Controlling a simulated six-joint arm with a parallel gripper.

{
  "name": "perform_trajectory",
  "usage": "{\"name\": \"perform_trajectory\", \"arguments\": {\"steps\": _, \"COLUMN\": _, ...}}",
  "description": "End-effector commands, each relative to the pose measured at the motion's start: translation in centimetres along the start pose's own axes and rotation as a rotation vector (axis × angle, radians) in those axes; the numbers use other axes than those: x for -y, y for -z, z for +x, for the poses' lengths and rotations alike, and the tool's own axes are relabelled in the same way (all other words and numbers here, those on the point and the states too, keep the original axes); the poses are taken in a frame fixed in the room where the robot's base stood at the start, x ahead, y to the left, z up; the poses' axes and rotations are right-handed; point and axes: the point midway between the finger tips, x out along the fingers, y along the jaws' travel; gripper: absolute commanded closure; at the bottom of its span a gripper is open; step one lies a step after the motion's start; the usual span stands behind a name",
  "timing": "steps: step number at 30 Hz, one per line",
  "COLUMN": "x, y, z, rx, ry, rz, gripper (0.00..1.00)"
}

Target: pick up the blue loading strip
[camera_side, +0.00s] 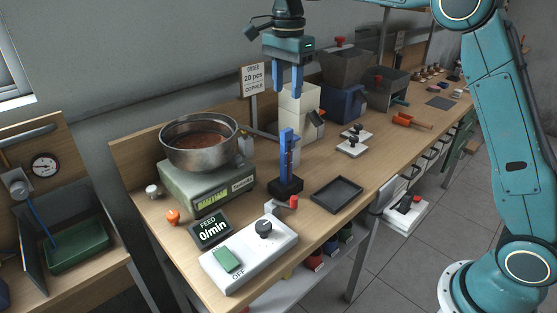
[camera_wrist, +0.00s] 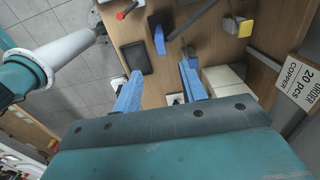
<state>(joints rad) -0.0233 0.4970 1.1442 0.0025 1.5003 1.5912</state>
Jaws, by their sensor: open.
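The blue loading strip (camera_side: 286,153) stands upright in a small black base (camera_side: 286,188) on the bench, left of the black tray. In the wrist view the strip (camera_wrist: 159,40) shows nearly end-on, beyond my fingertips. My gripper (camera_side: 281,96) has two blue fingers pointing down, apart and with nothing between them. It hangs above the strip's top end with a clear gap in the side view. In the wrist view my gripper (camera_wrist: 160,68) is open too, with the strip ahead of the gap between the fingers.
A metal bowl of copper-coloured bits (camera_side: 199,145) sits on a scale (camera_side: 206,185) at left. A white control box (camera_side: 248,252) and feed display (camera_side: 210,229) stand in front. A black tray (camera_side: 336,194) lies right of the strip; white containers (camera_side: 299,112) and an order sign (camera_side: 252,80) stand behind.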

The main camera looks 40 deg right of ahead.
Motion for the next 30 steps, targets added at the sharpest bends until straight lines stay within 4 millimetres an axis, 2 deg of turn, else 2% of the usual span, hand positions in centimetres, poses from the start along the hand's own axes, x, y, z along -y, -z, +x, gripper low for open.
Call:
{"name": "perform_trajectory", "arguments": {"steps": 12, "x": 0.0, "y": 0.0, "z": 5.4, "rx": 0.0, "ry": -0.002, "rz": 0.001, "gripper": 0.58}}
{"name": "perform_trajectory", "arguments": {"steps": 25, "x": 0.0, "y": 0.0, "z": 6.6, "rx": 0.0, "ry": -0.001, "rz": 0.001, "gripper": 0.58}}
{"name": "perform_trajectory", "arguments": {"steps": 30, "x": 0.0, "y": 0.1, "z": 8.0, "rx": 0.0, "ry": -0.003, "rz": 0.001, "gripper": 0.58}}
